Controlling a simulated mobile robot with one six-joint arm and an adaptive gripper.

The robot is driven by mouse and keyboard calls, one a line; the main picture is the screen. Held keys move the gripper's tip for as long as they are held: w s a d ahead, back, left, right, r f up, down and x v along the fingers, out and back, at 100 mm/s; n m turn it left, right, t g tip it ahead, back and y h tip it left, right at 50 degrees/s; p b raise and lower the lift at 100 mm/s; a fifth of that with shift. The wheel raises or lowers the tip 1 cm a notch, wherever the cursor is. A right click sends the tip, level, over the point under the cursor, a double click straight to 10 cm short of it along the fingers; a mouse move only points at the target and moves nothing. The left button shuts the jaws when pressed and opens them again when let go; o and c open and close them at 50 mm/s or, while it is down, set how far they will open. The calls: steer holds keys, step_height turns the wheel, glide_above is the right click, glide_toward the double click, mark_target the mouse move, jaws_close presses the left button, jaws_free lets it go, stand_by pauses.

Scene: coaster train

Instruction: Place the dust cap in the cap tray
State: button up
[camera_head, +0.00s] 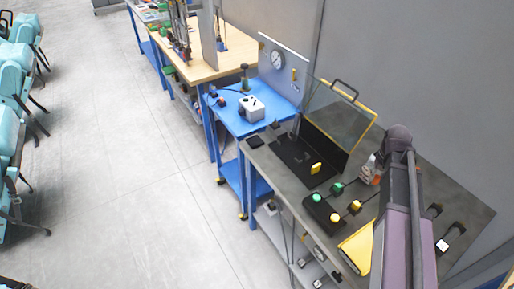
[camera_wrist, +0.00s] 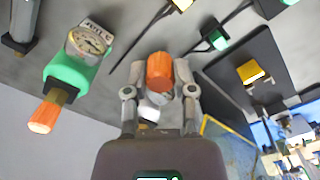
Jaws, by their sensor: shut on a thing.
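In the wrist view my gripper (camera_wrist: 160,88) is shut on an orange cylindrical piece (camera_wrist: 159,68), which looks like the dust cap. A pale, shiny part shows just below the orange piece, between the fingers. The gripper is above the grey bench; I cannot tell how high. In the head view my arm hides the gripper and the held piece. I cannot identify the cap tray with certainty; a small dark flat piece (camera_head: 254,142) lies at the left end of the grey bench.
A green gauge fitting with an orange end (camera_wrist: 67,73) is left of my gripper. A dark mat (camera_head: 296,158) bears a yellow block (camera_head: 316,168), beside a clear yellow-edged guard (camera_head: 342,115). Green and yellow knobs and cables lie nearer. A blue cart (camera_head: 228,118) adjoins the bench.

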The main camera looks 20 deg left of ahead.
mark_target(377, 179)
steer(key=shift+f+b, duration=1)
steer(key=shift+f, duration=0.5)
steer(key=shift+s, duration=0.15)
